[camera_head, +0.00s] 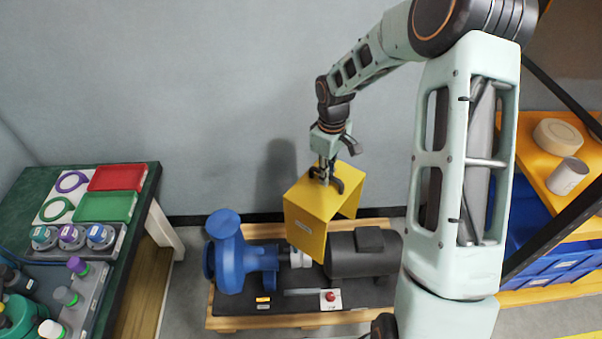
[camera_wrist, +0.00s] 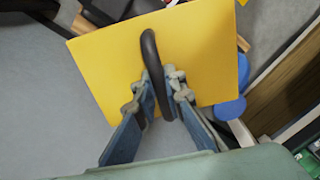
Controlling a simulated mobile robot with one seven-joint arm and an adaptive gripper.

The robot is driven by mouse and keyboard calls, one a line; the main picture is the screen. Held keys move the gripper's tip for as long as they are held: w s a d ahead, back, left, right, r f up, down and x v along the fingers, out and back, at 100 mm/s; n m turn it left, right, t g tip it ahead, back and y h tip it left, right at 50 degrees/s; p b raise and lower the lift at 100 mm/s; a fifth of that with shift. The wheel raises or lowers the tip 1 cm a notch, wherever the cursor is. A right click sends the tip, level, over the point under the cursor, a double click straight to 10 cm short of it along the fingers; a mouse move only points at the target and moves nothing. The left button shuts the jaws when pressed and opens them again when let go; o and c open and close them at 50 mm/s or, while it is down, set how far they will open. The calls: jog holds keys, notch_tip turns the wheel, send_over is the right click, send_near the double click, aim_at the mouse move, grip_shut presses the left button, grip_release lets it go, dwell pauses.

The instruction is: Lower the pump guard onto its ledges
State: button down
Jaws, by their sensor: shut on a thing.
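The pump guard (camera_head: 309,218) is a yellow folded sheet cover with a black handle on top. It hangs from my gripper (camera_head: 327,170) above the shaft between the blue pump (camera_head: 238,255) and the dark motor (camera_head: 363,253). In the wrist view the guard's yellow top (camera_wrist: 108,62) fills the middle, and my gripper (camera_wrist: 165,98) is shut on the black handle (camera_wrist: 150,62). A pale coupling (camera_head: 299,258) shows beside the guard's lower edge. The ledges cannot be made out. Whether the guard touches anything below cannot be told.
The pump and motor sit on a dark base on a wooden pallet (camera_head: 222,322). A small box with a red button (camera_head: 331,297) is at its front. A green-topped bench (camera_head: 28,187) stands left. A yellow shelf (camera_head: 535,160) with blue bins (camera_head: 535,245) stands right.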

aim_at(301, 186)
jog(key=a+n+p, duration=0.2)
jog(key=a+f+n+p, duration=0.1)
jog(key=a+n+p, duration=0.1)
jog(key=p, duration=0.1)
jog(key=a+f+n+p, duration=0.1)
jog(key=n+p, duration=0.1)
jog(key=shift+a+f, duration=0.15)
jog(key=shift+a, duration=0.25)
jog(key=shift+s+a+f+n+p, duration=0.1)
jog(key=shift+a+f+n+p, duration=0.2)
jog(key=shift+a+n+p, duration=0.3)
jog(key=shift+f+n, duration=0.3)
jog(key=shift+f+b, duration=1.2)
jog(key=shift+f, duration=0.85)
jog(key=shift+s, duration=0.15)
notch_tip(301, 186, down, 9)
jog(key=b, duration=0.7)
jog(key=shift+f+b, duration=0.15)
jog(key=shift+b, duration=0.25)
jog(key=shift+f, duration=0.1)
jog(key=shift+f+b, duration=2.2)
jog(key=shift+f, duration=0.5)
